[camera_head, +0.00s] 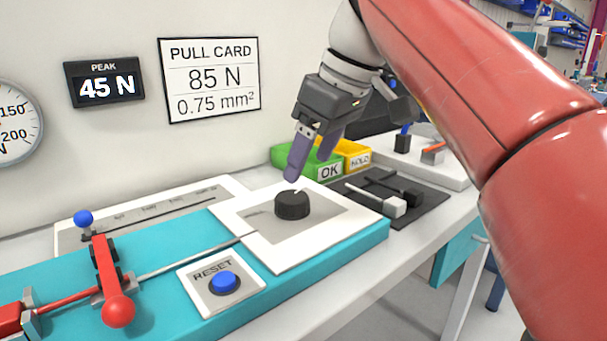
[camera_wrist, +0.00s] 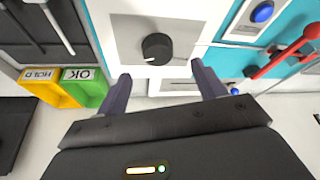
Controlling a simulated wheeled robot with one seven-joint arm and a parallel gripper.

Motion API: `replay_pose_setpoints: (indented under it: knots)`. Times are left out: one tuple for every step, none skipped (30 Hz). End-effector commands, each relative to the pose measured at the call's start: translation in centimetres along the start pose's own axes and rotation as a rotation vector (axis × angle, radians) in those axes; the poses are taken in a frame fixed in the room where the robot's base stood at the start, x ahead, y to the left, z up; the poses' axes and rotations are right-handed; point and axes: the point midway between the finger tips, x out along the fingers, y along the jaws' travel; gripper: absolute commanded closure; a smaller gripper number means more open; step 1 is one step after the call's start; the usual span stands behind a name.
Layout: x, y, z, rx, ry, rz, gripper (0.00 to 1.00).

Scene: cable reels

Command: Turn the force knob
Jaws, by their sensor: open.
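The force knob (camera_head: 292,205) is a black round dial on a grey and white plate (camera_head: 262,235), set on the teal bench unit. In the wrist view the knob (camera_wrist: 157,48) shows beyond my fingertips, roughly between them, with a pale pointer line. My gripper (camera_head: 310,165) is open and empty, above and just behind the knob in the head view, and not touching it as far as I can see. In the wrist view my gripper (camera_wrist: 160,82) has its two purple fingers well apart. A display (camera_head: 104,83) reads PEAK 45 N. The pull card (camera_head: 209,79) reads 85 N, 0.75 mm².
A blue RESET button (camera_head: 224,282) and a red lever (camera_head: 110,280) with a ball end stand left of the knob. Green OK (camera_head: 320,170) and yellow HOLD (camera_head: 357,158) bins stand behind. A dark mat (camera_head: 425,207) with tools lies to the right.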

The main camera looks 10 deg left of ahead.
Motion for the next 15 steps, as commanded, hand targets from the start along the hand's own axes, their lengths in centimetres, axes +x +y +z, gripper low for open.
replay_pose_setpoints:
  knots:
    - [0.1, -0.1, -0.1, -0.006, 0.0, -0.002, 0.31]
    - [0.2, -0.1, -0.2, -0.008, -0.001, -0.004, 0.31]
    - [0.5, -0.1, -0.2, -0.01, -0.001, -0.005, 0.31]
    - [0.8, -0.1, -0.2, -0.01, -0.002, -0.005, 0.31]
    - [1.2, -0.1, -0.1, -0.01, -0.002, -0.006, 0.31]
    - [1.7, -0.1, -0.1, -0.009, -0.002, -0.006, 0.31]
    - [2.2, -0.1, -0.1, -0.009, -0.002, -0.006, 0.31]
    - [2.7, -0.1, 0.0, -0.009, -0.003, -0.007, 0.31]
    - [3.4, -0.1, 0.0, -0.009, -0.002, -0.006, 0.31]
    - [4.0, -0.2, 0.0, -0.009, -0.003, -0.007, 0.31]
    - [4.5, -0.2, 0.0, -0.009, -0.003, -0.007, 0.31]
    - [5.1, -0.1, 0.0, -0.009, -0.002, -0.006, 0.31]
    - [5.6, -0.1, 0.0, -0.008, -0.003, -0.006, 0.31]
    - [5.9, -0.1, 0.0, -0.008, -0.002, -0.005, 0.31]
    - [6.4, -0.1, -0.1, -0.008, -0.003, -0.005, 0.31]
